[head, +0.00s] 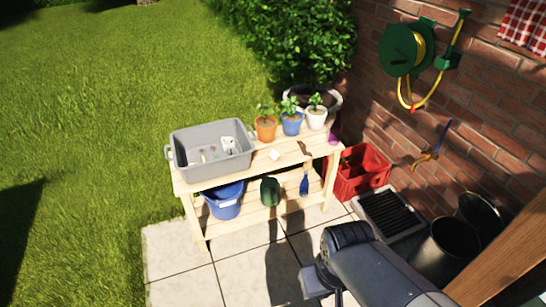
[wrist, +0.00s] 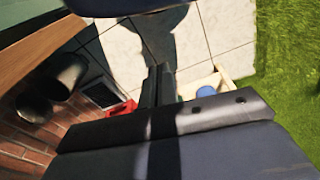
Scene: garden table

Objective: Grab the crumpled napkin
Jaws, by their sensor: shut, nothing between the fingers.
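A small white piece (head: 274,155) lies on the top of the wooden garden table (head: 292,152), right of the grey tub (head: 181,159). It looks like the crumpled napkin, but it is too small to be sure. Another white item (head: 228,144) is inside the tub. My gripper is at the lower middle of the head view, in front of the table and well apart from it, partly hidden by my arm. In the wrist view the fingers (wrist: 158,87) are together and empty, above the paving. No napkin shows in the wrist view.
Plants in an orange pot (head: 265,130), a blue pot (head: 291,125) and a white pot (head: 316,119) stand along the table's back. A blue bucket (head: 223,203) is on the lower shelf. A red crate (head: 362,175) is at the right, by the brick wall.

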